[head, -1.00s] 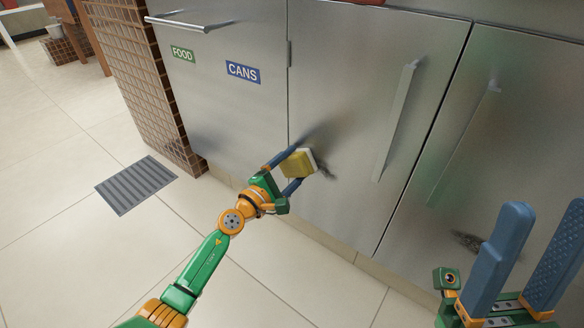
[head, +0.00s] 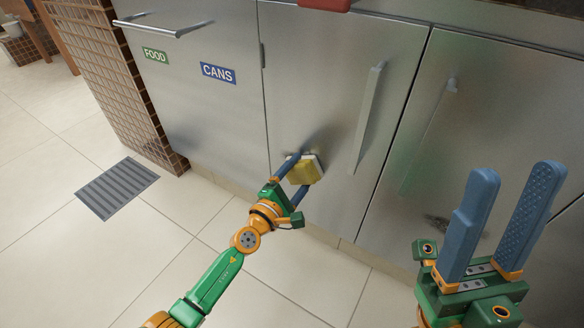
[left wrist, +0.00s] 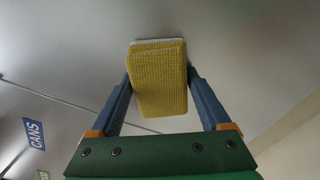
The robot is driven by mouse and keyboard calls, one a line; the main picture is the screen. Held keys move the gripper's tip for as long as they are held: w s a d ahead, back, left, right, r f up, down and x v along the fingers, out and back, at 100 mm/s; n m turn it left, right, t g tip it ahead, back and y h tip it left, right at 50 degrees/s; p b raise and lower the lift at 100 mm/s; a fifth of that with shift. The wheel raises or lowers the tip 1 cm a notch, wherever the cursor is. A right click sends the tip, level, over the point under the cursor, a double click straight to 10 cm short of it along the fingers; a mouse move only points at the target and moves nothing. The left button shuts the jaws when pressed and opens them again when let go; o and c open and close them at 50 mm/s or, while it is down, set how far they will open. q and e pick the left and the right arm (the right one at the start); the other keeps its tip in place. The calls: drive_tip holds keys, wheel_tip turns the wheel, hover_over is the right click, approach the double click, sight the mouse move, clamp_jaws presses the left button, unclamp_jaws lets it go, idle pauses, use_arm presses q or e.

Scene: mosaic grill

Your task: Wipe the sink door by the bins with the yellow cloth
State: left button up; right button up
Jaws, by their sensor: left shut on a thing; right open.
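The yellow cloth (head: 302,172) is a folded pad with a pale edge. My left gripper (head: 294,178) is shut on it, one blue finger on each side. The cloth is at the lower part of the steel sink door (head: 320,75), beside the bin front, and looks to be against it; exact contact is hard to tell. In the left wrist view the cloth (left wrist: 160,80) sits between the fingers with the steel surface behind it. A dark smudge shows around the cloth on the door. My right gripper (head: 503,222) is open and empty at the lower right.
The bin front (head: 195,110) left of the door carries FOOD and CANS labels and a bar handle. The sink door has a vertical handle (head: 368,118). Another steel door (head: 480,130) at right has a dark mark low down. A grey floor grate (head: 117,187) lies at left; nearby tiles are clear.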

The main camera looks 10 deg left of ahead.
sight(309, 182)
use_arm(q)
drive_tip(key=d, duration=0.1)
drive_tip(key=s+d+p, duration=0.1)
drive_tip(key=d, duration=0.1)
drive_tip(key=shift+a, duration=0.1)
drive_tip(key=a, duration=0.1)
drive_tip(key=w+a+b, duration=0.1)
drive_tip(key=a, duration=0.1)
drive_tip(key=shift+w+a+b, duration=0.3)
drive_tip(key=shift+a+b, duration=0.1)
drive_tip(key=shift+a, duration=0.35)
drive_tip(key=shift+w+a+b, duration=0.3)
drive_tip(key=shift+a+b, duration=0.1)
drive_tip(key=shift+a, duration=0.35)
drive_tip(key=shift+w+a, duration=0.15)
drive_tip(key=shift+a, duration=0.2)
drive_tip(key=a+b, duration=0.1)
drive_tip(key=w+a+b, duration=0.1)
drive_tip(key=shift+a+f, duration=0.15)
drive_tip(key=shift+a, duration=0.4)
